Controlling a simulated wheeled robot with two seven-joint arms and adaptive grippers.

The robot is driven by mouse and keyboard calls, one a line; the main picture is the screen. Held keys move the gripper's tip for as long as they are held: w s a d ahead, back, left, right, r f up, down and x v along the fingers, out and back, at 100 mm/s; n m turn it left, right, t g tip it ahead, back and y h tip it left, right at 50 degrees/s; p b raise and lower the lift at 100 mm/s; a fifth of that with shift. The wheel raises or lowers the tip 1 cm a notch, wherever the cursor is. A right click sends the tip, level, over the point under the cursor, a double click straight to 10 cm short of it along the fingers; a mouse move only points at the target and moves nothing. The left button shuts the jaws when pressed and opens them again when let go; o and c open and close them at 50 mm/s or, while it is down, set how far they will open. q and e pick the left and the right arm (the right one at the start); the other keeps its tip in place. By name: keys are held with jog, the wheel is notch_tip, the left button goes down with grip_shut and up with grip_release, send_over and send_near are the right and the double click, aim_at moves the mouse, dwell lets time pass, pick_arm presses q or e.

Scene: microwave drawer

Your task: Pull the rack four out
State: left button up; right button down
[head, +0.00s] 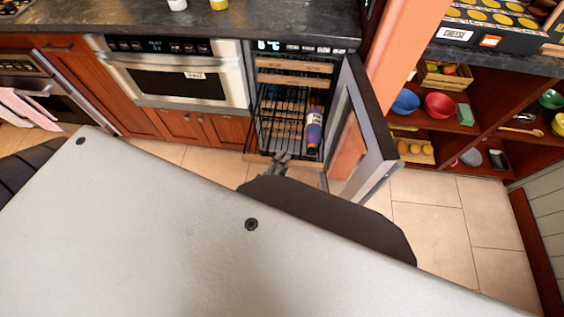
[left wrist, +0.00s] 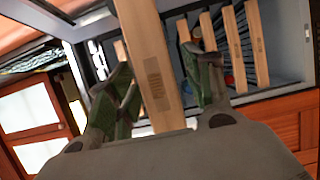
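The open cooler cabinet (head: 262,75) holds several wire racks with wooden front bars. The lowest visible wooden bar (head: 257,158) sits near the floor, in front of the others. My left gripper (head: 281,160) is at this bar, mostly hidden behind my own body in the head view. In the left wrist view, the nearest wooden bar (left wrist: 152,65) runs between the two fingers of my left gripper (left wrist: 165,85). The fingers stand apart, with a gap visible on the right side of the bar. I cannot tell whether the left finger touches it. My right gripper is not in view.
The cooler's door (head: 367,125) stands open on the right. A purple-labelled bottle (head: 314,130) lies on a rack. An oven (head: 175,80) is to the left, and shelves with bowls (head: 440,105) are to the right. The tiled floor (head: 430,215) at the right is clear.

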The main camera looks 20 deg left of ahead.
pick_arm(q)
jog(key=s, duration=0.7)
jog(key=shift+s+a, duration=0.25)
jog(key=shift+a, duration=0.15)
dwell(0.3)
jog(key=shift+s, duration=0.1)
dwell(0.6)
